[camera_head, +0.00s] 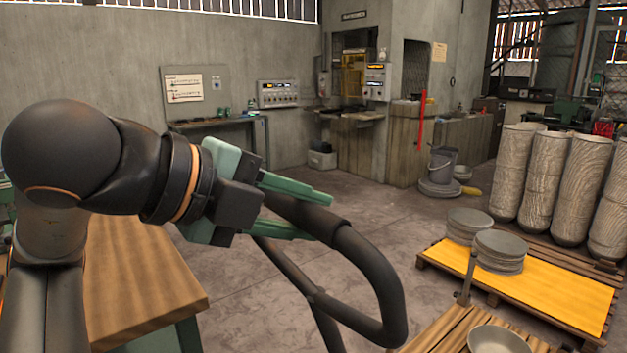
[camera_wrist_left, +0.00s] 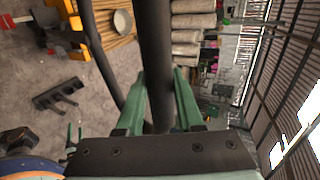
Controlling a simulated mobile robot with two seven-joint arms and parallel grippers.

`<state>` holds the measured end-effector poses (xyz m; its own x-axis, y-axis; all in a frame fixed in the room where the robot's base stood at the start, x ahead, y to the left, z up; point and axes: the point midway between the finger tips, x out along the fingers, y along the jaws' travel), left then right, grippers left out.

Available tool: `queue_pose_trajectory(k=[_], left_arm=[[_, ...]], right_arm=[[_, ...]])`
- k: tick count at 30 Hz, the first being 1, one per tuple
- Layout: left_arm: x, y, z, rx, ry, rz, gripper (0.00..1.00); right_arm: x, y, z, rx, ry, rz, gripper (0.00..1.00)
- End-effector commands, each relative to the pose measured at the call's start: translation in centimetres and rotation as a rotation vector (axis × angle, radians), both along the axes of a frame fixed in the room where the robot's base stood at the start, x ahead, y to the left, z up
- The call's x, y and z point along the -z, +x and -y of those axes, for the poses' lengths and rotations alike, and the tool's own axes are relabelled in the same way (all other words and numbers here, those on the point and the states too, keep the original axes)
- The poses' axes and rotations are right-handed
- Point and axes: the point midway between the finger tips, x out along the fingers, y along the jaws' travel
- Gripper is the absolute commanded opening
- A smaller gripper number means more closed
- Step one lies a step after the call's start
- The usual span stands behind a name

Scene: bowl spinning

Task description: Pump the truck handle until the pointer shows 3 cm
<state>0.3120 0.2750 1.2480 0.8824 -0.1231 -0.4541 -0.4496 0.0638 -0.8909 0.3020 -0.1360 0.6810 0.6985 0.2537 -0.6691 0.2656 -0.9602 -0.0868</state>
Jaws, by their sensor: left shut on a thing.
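The truck handle (camera_head: 379,274) is a dark looped bar that rises from below in the head view. My left gripper (camera_head: 310,212) has green fingers and is shut on the top bar of the handle. In the left wrist view the dark bar (camera_wrist_left: 156,60) runs between the green fingertips of the gripper (camera_wrist_left: 160,95). A thin upright post (camera_head: 467,277) stands on the yellow-topped pallet's near side, but I cannot tell whether it is the pointer. No scale reading is legible. My right gripper is not in view.
A wooden table (camera_head: 135,270) stands at the left under my arm. A yellow-topped pallet (camera_head: 560,300) holds stacked grey discs (camera_head: 499,250). A grey bowl (camera_head: 497,340) sits on wooden slats at the lower right. Tall ribbed columns (camera_head: 553,185) stand behind. The concrete floor between is clear.

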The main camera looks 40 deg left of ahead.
Motion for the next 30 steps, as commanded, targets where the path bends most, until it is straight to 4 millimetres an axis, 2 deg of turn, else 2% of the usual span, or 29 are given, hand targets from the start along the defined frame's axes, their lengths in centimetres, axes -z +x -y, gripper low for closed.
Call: queue_pose_trajectory(k=[1, 4, 13, 16, 30], left_arm=[[-0.6, 0.7, 0.1, 0.002, 0.001, -0.007, 0.01], [-0.7, 1.6, 0.2, 0.001, 0.001, -0.005, 0.01], [-0.7, 1.8, 0.2, -0.002, 0.001, 0.001, 0.01], [-1.0, 2.4, 0.4, 0.001, 0.000, -0.001, 0.01], [-2.9, 10.5, 1.6, 0.003, -0.002, -0.004, 0.01]], right_arm=[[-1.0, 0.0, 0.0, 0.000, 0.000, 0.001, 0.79], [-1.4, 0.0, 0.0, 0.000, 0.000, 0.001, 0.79], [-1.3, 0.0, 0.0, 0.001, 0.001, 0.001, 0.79], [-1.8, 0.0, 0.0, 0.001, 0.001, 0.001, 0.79], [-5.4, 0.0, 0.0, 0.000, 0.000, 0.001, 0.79]])
